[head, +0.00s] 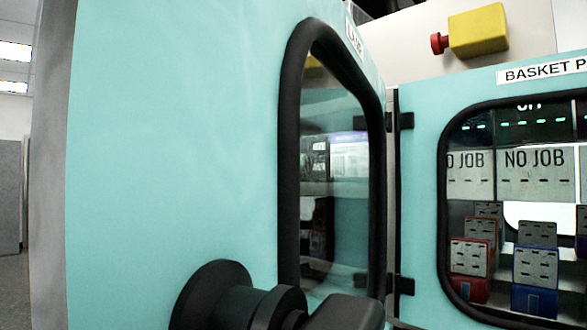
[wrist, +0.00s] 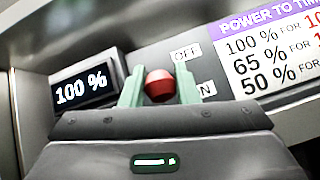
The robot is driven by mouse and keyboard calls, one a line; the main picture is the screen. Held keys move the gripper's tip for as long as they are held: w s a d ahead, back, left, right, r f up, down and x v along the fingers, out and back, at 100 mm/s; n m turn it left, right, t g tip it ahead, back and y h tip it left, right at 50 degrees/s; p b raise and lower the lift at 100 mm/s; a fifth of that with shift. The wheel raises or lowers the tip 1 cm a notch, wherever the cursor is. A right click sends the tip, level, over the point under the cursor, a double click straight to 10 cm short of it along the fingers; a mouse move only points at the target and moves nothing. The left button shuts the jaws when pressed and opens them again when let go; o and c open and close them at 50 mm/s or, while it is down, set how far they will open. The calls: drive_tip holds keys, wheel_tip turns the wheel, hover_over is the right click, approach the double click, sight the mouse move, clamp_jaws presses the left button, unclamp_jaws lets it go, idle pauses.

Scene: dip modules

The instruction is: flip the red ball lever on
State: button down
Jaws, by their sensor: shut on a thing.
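The red ball (wrist: 159,85) of the lever sits between the two pale green fingertips of my gripper (wrist: 160,88) in the wrist view. The gripper is shut on the ball, one finger on each side. The lever's stem is hidden. An OFF label (wrist: 186,52) shows above and to the right of the ball. A partly hidden label, of which only an N (wrist: 208,89) reads, is lower right behind the right finger. I cannot tell which way the lever is set. The lever and my gripper's fingers are not seen in the head view.
A display reading 100 % (wrist: 84,88) is close left of the fingers, and a power chart (wrist: 265,50) is at right. In the head view, a teal door (head: 180,140) with a dark-framed window fills the middle, beside a basket panel (head: 420,200). A yellow box (head: 478,32) with a red button is above.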

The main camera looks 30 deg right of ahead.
drive_tip(key=shift+t, duration=0.3)
drive_tip(key=c, duration=1.1)
unclamp_jaws()
drive_tip(key=b+v, duration=0.2)
drive_tip(key=v, duration=1.2)
drive_tip(key=shift+w+d, duration=0.1)
drive_tip(key=shift+d, duration=0.05)
drive_tip(key=p+x, duration=0.2)
drive_tip(key=x, duration=1.1)
drive_tip(key=shift+d+r, duration=0.2)
drive_tip(key=shift+r, duration=0.15)
